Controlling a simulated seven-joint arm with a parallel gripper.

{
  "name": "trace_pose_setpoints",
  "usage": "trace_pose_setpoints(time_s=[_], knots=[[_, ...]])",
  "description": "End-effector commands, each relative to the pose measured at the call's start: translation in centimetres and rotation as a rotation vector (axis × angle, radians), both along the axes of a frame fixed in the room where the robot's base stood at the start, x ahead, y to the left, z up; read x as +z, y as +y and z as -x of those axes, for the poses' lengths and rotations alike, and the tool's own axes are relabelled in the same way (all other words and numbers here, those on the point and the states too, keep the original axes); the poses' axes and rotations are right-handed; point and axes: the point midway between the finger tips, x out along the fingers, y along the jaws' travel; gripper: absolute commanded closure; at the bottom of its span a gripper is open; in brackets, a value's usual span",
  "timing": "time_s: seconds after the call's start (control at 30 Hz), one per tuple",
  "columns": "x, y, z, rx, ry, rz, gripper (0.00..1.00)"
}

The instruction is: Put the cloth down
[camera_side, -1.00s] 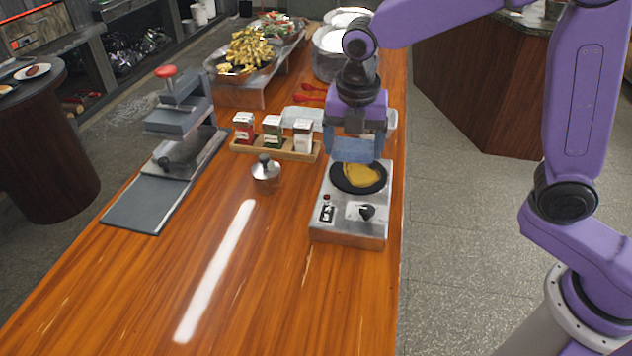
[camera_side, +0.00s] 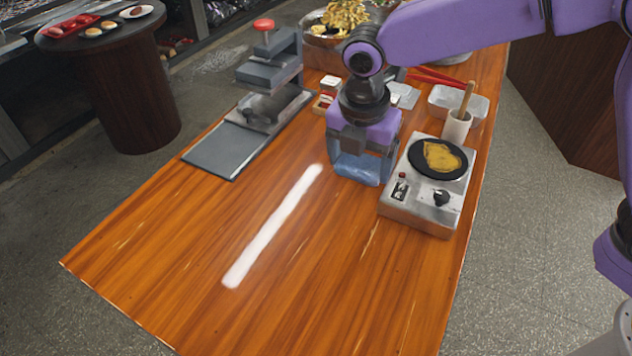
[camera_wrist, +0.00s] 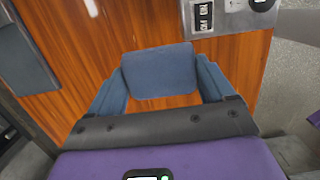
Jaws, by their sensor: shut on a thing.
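My gripper (camera_side: 360,178) is shut on a folded blue cloth (camera_side: 352,168) and holds it low over the wooden counter, just left of the small hot plate. In the wrist view the cloth (camera_wrist: 158,70) spans between the two blue-sided fingers, with bare wood around it. I cannot tell whether the cloth touches the counter.
The hot plate (camera_side: 415,212) carries a black pan (camera_side: 418,163) with yellow food. A cup (camera_side: 457,130) with a wooden handle stands behind it. A grey press (camera_side: 270,85) is at left; a white streak (camera_side: 270,230) crosses the counter. The front counter is clear.

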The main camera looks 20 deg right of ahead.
Motion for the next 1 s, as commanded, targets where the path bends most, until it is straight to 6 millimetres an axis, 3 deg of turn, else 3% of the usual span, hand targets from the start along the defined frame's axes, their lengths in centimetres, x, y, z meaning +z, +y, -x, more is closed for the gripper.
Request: trace_pose_setpoints(time_s=[0.2,0.5,0.83,1.0], knots=[[-1.8,2.4,-3.0,0.0,0.0,0.0,0.51],[-6.0,4.6,-5.7,0.002,0.001,0.001,0.51],[-7.5,5.4,-6.7,0.001,0.0,0.0,0.51],[-9.9,5.4,-6.7,0.002,0.002,0.002,0.51]])
